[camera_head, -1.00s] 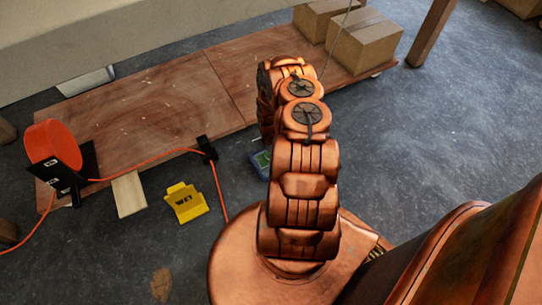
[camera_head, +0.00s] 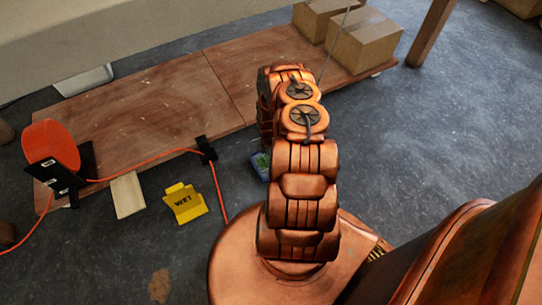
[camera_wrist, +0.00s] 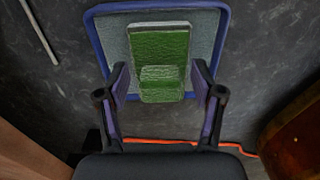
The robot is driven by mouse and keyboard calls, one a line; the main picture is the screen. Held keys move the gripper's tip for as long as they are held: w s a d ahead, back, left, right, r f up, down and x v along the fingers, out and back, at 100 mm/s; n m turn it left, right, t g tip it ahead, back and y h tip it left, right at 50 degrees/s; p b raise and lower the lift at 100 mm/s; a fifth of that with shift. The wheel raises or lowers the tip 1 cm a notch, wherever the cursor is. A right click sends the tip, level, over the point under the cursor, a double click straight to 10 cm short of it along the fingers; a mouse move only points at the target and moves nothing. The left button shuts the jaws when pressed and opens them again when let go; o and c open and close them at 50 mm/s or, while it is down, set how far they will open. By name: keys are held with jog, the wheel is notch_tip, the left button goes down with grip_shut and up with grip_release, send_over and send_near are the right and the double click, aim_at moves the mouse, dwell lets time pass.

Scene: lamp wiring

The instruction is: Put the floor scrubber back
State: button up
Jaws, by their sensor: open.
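A green block with a raised grip, apparently the floor scrubber (camera_wrist: 160,45), lies on the grey middle of a blue-rimmed tray (camera_wrist: 224,22) in the wrist view. My gripper (camera_wrist: 161,82) is open, with one finger on each side of the block's near end and a visible gap to it on both sides. I cannot tell how high the fingertips are above the tray. In the head view a small part of the blue and green tray (camera_head: 259,162) shows on the floor left of my arm; my arm hides the rest and the gripper.
An orange cable (camera_head: 217,190) runs along the floor from an orange reel (camera_head: 52,145). A yellow WET sign (camera_head: 185,203) and a pale wood piece (camera_head: 127,195) lie near it. A low wooden platform (camera_head: 150,110) carries cardboard boxes (camera_head: 364,40).

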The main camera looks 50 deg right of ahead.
notch_tip(320, 180, up, 31)
jog(key=w+m+g+h+p, duration=0.1)
jog(key=w+m+g+p, duration=0.1)
jog(key=m+p, duration=0.3)
jog(key=s+a+r+m+p, duration=0.1)
jog(key=a+r+m, duration=0.1)
jog(key=a+r, duration=0.5)
jog(key=s+a+r+m, duration=0.1)
jog(key=a+r, duration=0.1)
jog(key=r, duration=0.8)
jog(key=s+a+r+m, duration=0.4)
jog(key=s+a+r, duration=0.3)
jog(key=a+r, duration=0.55)
jog(key=s+a+r+m, duration=0.1)
jog(key=s+a+r, duration=0.2)
jog(key=s+a, duration=0.2)
jog(key=s+a+r+m+y, duration=0.1)
jog(key=s+a+r, duration=0.2)
jog(key=s+a, duration=0.3)
jog(key=s, duration=0.4)
jog(key=shift+r+g, duration=0.15)
jog(key=shift+g, duration=0.15)
